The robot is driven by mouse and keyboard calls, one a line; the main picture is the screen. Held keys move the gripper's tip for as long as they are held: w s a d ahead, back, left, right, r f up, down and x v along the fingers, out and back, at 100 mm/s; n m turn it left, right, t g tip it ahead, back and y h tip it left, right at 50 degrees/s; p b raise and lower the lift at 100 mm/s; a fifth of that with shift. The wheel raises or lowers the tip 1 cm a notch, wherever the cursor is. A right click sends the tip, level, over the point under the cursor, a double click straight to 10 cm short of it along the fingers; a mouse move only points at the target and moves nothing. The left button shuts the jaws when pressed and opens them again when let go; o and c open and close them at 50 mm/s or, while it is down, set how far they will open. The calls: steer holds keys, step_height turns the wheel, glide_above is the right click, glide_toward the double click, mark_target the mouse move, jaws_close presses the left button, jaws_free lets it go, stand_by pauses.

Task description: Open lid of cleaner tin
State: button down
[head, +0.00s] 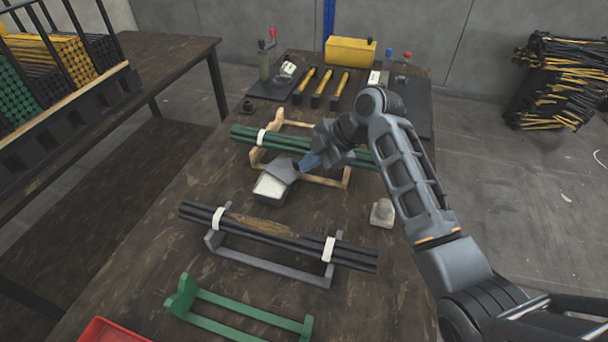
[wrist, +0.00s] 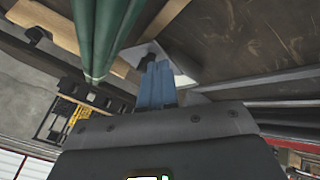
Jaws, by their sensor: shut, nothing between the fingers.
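The cleaner tin (head: 268,196) is a small grey box on the table between two racks of rods. Its grey lid (head: 283,170) is raised and tilted on the far side, and white contents show at the near side. My gripper (head: 306,162) has blue fingers, shut and empty, close to the lid's right edge; I cannot tell whether they touch it. In the wrist view the shut fingers (wrist: 156,72) point at the lid (wrist: 180,58), with a dark knob-like piece by the tips. Part of the tin is hidden behind my fingers there.
Green rods (head: 262,139) lie on a wooden rack behind the tin, under my arm. Black rods (head: 270,238) lie on a grey rack in front. An empty green rack (head: 240,315) is nearer. A small pale block (head: 382,212) stands on the right, with clear table around it.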

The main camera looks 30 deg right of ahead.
steer(key=shift+w+d+b, duration=0.6)
steer(key=shift+w+d, duration=0.1)
steer(key=shift+w, duration=0.3)
steer(key=shift+a, duration=0.1)
